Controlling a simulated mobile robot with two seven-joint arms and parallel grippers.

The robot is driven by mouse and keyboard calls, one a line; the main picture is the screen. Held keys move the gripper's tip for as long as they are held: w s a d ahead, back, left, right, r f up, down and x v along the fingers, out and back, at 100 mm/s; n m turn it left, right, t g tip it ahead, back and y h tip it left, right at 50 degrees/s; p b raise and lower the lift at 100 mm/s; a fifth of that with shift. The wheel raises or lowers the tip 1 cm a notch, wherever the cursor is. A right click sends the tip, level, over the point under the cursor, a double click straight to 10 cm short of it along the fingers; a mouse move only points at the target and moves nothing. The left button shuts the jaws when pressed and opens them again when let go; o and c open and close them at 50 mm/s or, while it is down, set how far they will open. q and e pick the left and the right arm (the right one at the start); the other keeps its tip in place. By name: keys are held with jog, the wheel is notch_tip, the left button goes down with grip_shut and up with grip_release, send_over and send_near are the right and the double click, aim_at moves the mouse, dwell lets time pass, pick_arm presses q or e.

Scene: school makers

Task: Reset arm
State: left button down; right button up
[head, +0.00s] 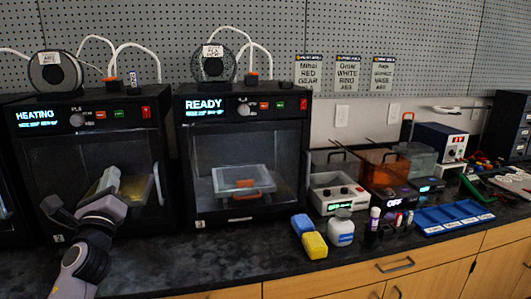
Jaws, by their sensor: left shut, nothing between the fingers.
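My left gripper (108,182) reaches up from the lower left and is in front of the left printer (90,118), whose display reads HEATING. The gripper is shut and I see nothing held in it. It covers part of that printer's front and the yellowish plate inside. I cannot tell whether it touches the printer. My right gripper is not in view.
A second printer (215,115) reading READY stands to the right, with an orange piece (245,183) inside. The counter's front left is mostly clear.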

pick_arm(q)
jog(key=w+a+f+g+y+p, duration=0.1)
jog(key=w+a+f+g, duration=0.1)
jog(key=w+a+f, duration=0.35)
jog(key=s+d+f+n+g+h, duration=0.25)
jog(key=f+n, duration=0.45)
jog(key=n, duration=0.5)
jog(key=s+d+f+n+g+h, duration=0.3)
jog(key=f+n, duration=0.4)
jog(key=n, duration=0.6)
jog(key=s+d+f+g, duration=0.1)
jog(key=s+d+f, duration=0.3)
jog(key=s, duration=0.7)
jog(key=s+d+f+g+h, duration=0.1)
jog(key=s+d+f, duration=0.4)
jog(key=s+f, duration=0.3)
jog(key=s+d+f+g+h, duration=0.1)
jog(key=s+d+f, duration=0.3)
jog(key=s, duration=1)
notch_tip(320, 180, down, 3)
jog(key=shift+s+d+r+n+g, duration=0.15)
jog(key=shift+s+d+n+g, duration=0.15)
jog(key=shift+g, duration=0.25)
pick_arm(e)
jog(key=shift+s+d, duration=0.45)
